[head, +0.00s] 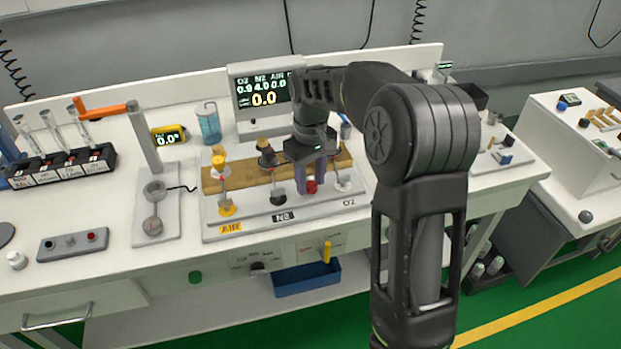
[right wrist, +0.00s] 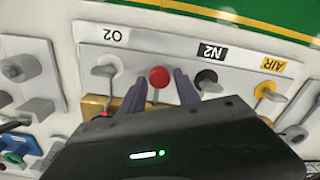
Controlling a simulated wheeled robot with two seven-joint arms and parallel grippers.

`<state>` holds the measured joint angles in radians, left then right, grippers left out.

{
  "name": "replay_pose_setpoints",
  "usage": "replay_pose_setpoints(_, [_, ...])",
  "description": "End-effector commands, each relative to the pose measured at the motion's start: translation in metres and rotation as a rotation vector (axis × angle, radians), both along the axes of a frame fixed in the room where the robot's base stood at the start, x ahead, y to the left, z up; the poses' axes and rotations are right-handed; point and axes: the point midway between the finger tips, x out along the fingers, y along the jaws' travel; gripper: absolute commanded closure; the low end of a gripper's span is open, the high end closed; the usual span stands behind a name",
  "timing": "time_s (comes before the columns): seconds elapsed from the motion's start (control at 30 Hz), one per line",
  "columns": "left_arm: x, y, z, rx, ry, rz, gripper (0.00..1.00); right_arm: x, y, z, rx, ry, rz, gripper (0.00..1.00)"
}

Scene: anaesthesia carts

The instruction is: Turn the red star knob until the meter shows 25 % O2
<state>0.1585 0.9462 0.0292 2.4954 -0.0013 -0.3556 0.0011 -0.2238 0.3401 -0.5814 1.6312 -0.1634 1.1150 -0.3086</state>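The red star knob (head: 311,186) sits at the front of the flow panel between the N2 and O2 labels; its star shape is too small to make out. In the right wrist view the red knob (right wrist: 159,77) shows round. My right gripper (head: 311,180) points down at it, its fingers apart with one on each side and visible gaps to the knob. A yellow meter (head: 168,135) at the left reads about 0.0. The dark display (head: 263,92) reads 0.9, 4.0, 0.0 under O2, N2, AIR, with a large 0.0 below. My left gripper is out of view.
A yellow AIR knob (right wrist: 264,89), a black N2 knob (right wrist: 206,77) and a white O2 knob (right wrist: 108,66) flank the red one. A wooden bar (head: 235,178) runs behind. My right arm hides part of the bench.

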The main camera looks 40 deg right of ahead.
Motion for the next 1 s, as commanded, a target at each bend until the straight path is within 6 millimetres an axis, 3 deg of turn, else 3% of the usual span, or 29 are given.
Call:
replay_pose_setpoints(0.43, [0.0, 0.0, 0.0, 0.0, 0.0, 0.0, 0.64, 0.0002, 0.0002, 0.0004, 0.0, -0.001, 0.0, 1.0])
replay_pose_setpoints(1.0, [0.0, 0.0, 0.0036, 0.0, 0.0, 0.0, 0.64, 0.0001, 0.0, 0.0012, 0.0, 0.0, -0.059, 1.0])
